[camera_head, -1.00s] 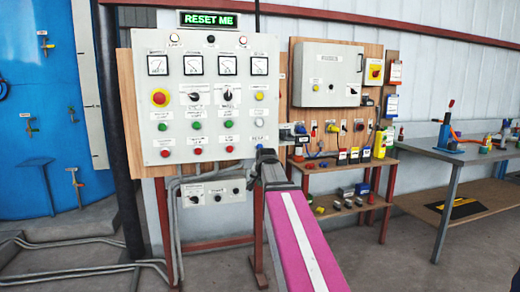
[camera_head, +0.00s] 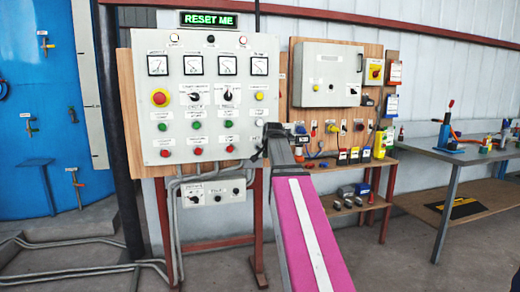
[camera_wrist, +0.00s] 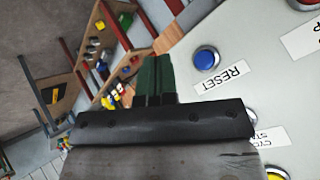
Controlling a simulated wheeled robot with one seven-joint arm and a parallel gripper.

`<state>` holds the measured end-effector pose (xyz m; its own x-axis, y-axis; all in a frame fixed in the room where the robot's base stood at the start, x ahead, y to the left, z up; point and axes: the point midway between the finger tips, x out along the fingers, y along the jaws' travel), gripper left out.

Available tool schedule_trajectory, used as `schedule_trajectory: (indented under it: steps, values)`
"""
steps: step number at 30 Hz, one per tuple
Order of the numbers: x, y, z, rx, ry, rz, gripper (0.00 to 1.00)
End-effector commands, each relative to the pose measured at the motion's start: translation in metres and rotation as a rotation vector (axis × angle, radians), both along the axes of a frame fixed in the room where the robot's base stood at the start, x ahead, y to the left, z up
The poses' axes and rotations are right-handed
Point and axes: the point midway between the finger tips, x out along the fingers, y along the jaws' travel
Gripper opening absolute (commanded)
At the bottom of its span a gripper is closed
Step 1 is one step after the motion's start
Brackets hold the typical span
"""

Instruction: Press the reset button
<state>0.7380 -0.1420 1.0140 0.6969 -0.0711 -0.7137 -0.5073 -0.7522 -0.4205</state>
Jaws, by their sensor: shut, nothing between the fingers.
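The reset button (camera_wrist: 206,58) is a round blue button in a pale ring on the grey control panel (camera_head: 150,95). The label "RESET" lies beside it in the wrist view. My gripper (camera_wrist: 155,62) has its dark green fingers shut together and empty. In the wrist view the fingertips are left of the blue button and apart from it. In the head view my gripper (camera_head: 268,130) is at the panel's lower right edge and hides the reset button. The depth between fingertips and panel is hard to tell.
A white button (camera_head: 259,123) sits just above my gripper on the panel, and a yellow button (camera_head: 259,96) is higher up. A red emergency knob (camera_head: 160,97) is at the panel's left. A wooden shelf with tools (camera_head: 345,166) stands to the right.

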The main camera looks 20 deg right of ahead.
Motion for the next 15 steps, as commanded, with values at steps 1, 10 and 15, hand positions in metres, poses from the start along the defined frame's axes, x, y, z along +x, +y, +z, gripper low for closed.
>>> schedule_trajectory:
  steps: [1, 10, 15]
  values:
    - [0.002, 0.0, 0.0, 0.0, 0.0, 0.0, 0.0]
    - [0.026, 0.0, 0.0, -0.001, 0.0, 0.001, 0.0]
    - [0.048, 0.0, 0.001, -0.001, 0.0, 0.001, 0.0]
